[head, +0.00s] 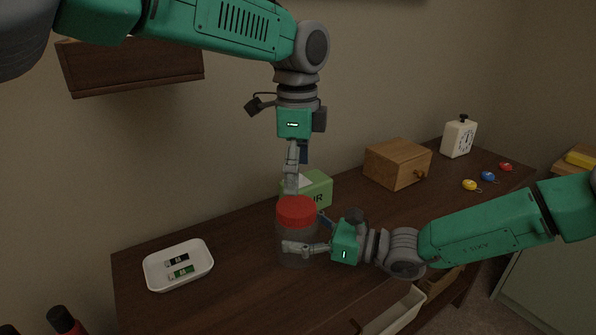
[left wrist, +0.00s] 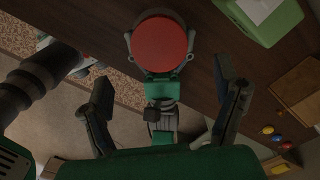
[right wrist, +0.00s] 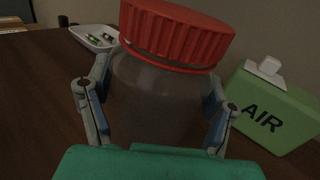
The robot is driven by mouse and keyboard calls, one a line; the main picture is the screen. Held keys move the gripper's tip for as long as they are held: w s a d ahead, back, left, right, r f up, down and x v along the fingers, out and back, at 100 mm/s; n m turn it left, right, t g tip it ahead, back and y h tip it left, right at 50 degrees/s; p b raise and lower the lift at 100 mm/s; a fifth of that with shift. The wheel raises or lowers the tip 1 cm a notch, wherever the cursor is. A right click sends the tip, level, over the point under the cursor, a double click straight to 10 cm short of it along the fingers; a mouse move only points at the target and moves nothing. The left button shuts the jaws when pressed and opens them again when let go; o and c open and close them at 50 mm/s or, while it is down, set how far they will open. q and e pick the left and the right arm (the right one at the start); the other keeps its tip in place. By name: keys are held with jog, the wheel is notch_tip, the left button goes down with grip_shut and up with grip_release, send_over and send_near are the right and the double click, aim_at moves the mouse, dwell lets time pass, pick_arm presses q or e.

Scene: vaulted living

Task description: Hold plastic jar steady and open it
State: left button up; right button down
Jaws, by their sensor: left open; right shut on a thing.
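The plastic jar (head: 296,252) stands on the dark wooden tabletop, a grey see-through body with a red ribbed lid (head: 296,210) on top. My right gripper (head: 303,247) is shut on the jar's body from the right; its fingers lie on both sides of the jar in the right wrist view (right wrist: 155,105). My left gripper (head: 292,190) points down above the lid and is open and empty. In the left wrist view the lid (left wrist: 160,44) shows beyond and between the spread fingers (left wrist: 163,95), apart from them.
A green AIR box (head: 318,191) stands close behind the jar. A white tray (head: 150,275) with two small batteries lies at left. A wooden box (head: 398,163), a white timer (head: 459,138) and small coloured items (head: 488,176) are at back right. An open drawer (head: 397,312) juts out in front.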

aim_at(297, 205)
pick_arm(q)
notch_tip(297, 205, down, 8)
jog(key=shift+r, duration=0.1)
dwell(0.4)
jog(key=c, duration=1.2)
jog(key=shift+c, duration=0.2)
